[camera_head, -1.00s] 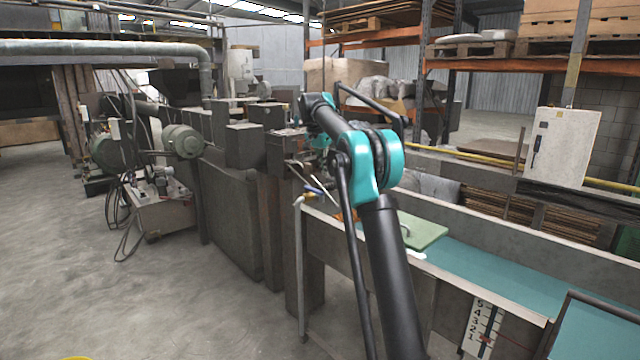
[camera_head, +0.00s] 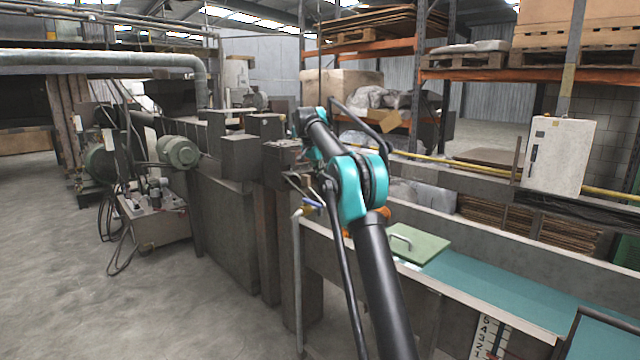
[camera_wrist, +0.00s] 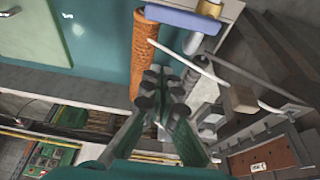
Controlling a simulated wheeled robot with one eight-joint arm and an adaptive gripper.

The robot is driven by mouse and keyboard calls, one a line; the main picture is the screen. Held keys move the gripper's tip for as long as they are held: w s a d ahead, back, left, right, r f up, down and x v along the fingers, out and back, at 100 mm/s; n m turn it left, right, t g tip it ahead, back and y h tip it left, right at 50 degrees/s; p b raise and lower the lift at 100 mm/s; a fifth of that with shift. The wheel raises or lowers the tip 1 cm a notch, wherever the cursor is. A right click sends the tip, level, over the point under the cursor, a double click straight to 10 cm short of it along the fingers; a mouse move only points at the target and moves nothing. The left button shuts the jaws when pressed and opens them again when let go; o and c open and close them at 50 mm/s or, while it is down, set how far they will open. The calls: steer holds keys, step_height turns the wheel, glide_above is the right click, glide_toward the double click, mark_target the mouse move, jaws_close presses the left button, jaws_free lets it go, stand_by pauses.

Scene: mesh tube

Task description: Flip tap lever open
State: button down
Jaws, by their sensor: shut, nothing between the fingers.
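The tap's blue lever (camera_wrist: 185,20) shows at the top of the wrist view, lying roughly crosswise beside a brass part (camera_wrist: 210,8). It is also a small blue piece in the head view (camera_head: 313,203), left of my arm, above the upright pipe (camera_head: 297,260). My gripper (camera_wrist: 166,88) is shut and empty in the wrist view, below the lever in the picture and apart from it. An orange mesh tube (camera_wrist: 145,45) runs from near the lever down towards my fingers. I cannot tell whether they touch. In the head view, my arm hides the gripper.
A thin pale rod (camera_wrist: 222,80) slants to the right of my fingers, near grey machine brackets (camera_wrist: 280,115). A green board with a handle (camera_head: 418,245) lies over the teal conveyor (camera_head: 500,295). A dark machine (camera_head: 225,220) stands left. Grey floor (camera_head: 60,270) is open at far left.

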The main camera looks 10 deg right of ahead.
mark_target(312, 205)
step_height(312, 205, down, 7)
steer(key=s+a, duration=0.1)
steer(key=shift+f, duration=0.2)
steer(key=shift+a, duration=0.1)
stand_by(0.4)
